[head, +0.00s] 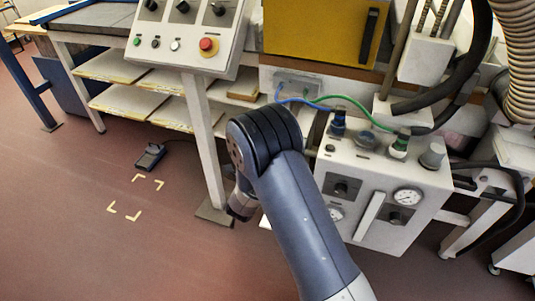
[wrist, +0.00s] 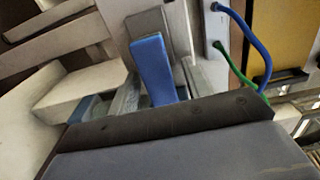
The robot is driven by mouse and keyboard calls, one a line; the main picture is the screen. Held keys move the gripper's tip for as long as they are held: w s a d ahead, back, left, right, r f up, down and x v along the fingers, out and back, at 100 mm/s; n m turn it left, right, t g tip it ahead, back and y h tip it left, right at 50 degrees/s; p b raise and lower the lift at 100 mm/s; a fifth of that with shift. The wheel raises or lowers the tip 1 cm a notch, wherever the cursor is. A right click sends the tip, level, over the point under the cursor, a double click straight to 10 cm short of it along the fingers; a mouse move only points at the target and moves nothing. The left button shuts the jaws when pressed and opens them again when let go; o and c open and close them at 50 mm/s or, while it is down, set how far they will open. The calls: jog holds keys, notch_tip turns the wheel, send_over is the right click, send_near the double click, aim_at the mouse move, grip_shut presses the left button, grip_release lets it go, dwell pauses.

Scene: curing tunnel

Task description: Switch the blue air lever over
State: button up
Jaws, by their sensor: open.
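The blue air lever (wrist: 152,66) shows in the wrist view as a flat blue handle, rising from behind the dark edge of my own wrist housing. My gripper (wrist: 160,88) is open, with its grey fingers on either side of the lever. I cannot tell whether either finger touches it. The lever's lower end is hidden by my wrist.
A white air unit (head: 385,180) with gauges and knobs stands right of my arm. Blue (head: 300,99) and green (head: 352,103) hoses run above it. A control panel (head: 187,32) with a red button is upper left. A foot pedal (head: 150,156) lies on open floor.

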jog(key=shift+s, duration=0.1)
jog(key=v, duration=1)
jog(key=shift+s, duration=0.3)
jog(key=shift+w+a, duration=0.1)
jog(key=x, duration=1)
jog(key=shift+w, duration=0.35)
jog(key=shift+s, duration=0.15)
